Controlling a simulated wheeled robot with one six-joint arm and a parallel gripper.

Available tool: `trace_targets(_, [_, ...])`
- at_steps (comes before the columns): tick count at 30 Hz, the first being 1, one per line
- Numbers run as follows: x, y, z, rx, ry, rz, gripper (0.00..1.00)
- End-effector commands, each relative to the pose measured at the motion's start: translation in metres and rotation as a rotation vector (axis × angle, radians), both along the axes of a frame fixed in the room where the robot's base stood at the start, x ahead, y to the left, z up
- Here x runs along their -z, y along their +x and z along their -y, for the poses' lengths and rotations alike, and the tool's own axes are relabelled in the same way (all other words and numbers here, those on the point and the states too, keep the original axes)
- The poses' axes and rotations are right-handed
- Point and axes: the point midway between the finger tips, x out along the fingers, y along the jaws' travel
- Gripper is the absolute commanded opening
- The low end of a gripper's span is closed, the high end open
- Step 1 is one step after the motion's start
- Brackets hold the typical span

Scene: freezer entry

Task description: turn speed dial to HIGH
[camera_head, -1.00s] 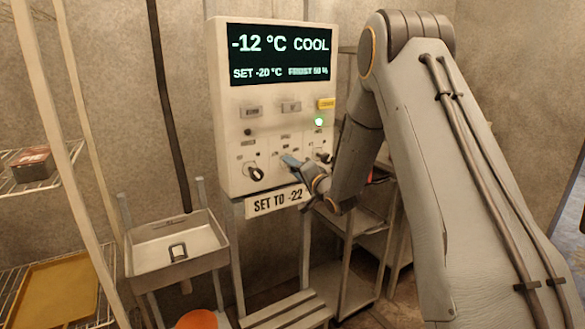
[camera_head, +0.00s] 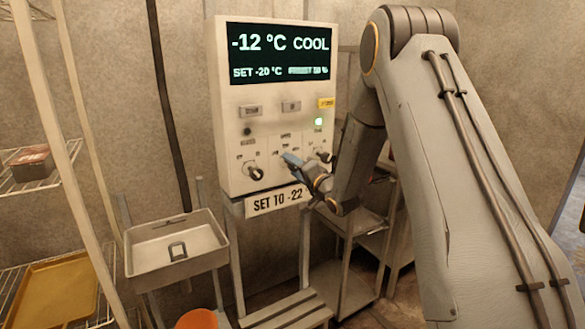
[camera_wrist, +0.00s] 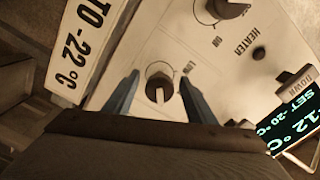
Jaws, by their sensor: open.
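The control panel (camera_head: 235,130) is a pale box with a dark display at its top and a row of dials low on its face. In the wrist view a dark round dial (camera_wrist: 160,76) with a pale pointer bar sits between the two blue fingers of my gripper (camera_wrist: 159,82). The word LOW is printed beside it. The pointer bar points toward the bottom of the wrist view. My gripper is open, one finger on each side of the dial; I cannot tell whether they touch it. In the head view my gripper (camera_head: 291,160) covers the middle dial.
The heater dial (camera_head: 255,173) is to the left, also in the wrist view (camera_wrist: 228,8). Another dial (camera_head: 324,156) is to the right. A green light (camera_head: 318,121) glows above. A "SET TO -22" sign (camera_head: 277,200) hangs below. A metal basin (camera_head: 175,245) stands lower left.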

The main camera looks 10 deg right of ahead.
Motion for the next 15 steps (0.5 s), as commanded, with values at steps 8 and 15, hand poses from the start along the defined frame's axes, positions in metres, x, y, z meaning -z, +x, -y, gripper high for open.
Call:
trace_targets(8, [0.001, -0.042, 0.016, 0.003, 0.0, -0.001, 0.51])
trace_targets(15, [0.001, -0.064, 0.024, 0.002, 0.0, -0.002, 0.51])
